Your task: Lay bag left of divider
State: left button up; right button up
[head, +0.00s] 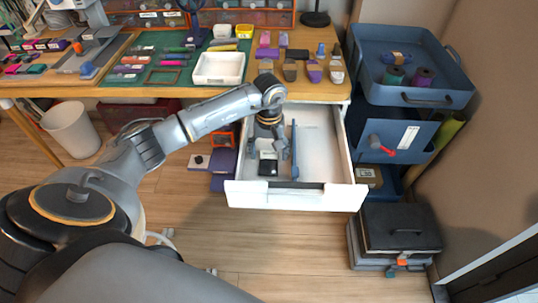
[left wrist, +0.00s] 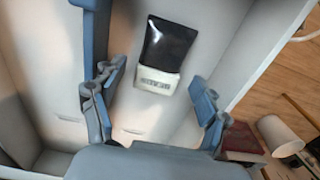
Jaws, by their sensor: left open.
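A small bag (head: 267,166), black with a white labelled end, lies in the open white drawer (head: 328,196). It is on the left side of the blue divider (head: 294,155) in the head view. In the left wrist view the bag (left wrist: 167,52) lies flat on the drawer floor, between the divider (left wrist: 93,45) and the side wall. My left gripper (head: 269,151) is over the left compartment. It also shows in the left wrist view (left wrist: 157,105), with its fingers spread and nothing between them. The bag is clear of both fingers. My right gripper is out of view.
The compartment right of the divider looks empty. The wooden desk (head: 300,90) above holds a white tray (head: 219,68) and several small items. A blue cart (head: 415,97) stands right of the drawer, and a white bin (head: 70,130) stands on the floor at left.

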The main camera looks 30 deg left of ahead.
aim_at(269, 158)
pick_arm(q)
notch_tip(269, 158, up, 11)
jog(key=shift+f+p, duration=0.2)
jog(key=shift+p, duration=0.15)
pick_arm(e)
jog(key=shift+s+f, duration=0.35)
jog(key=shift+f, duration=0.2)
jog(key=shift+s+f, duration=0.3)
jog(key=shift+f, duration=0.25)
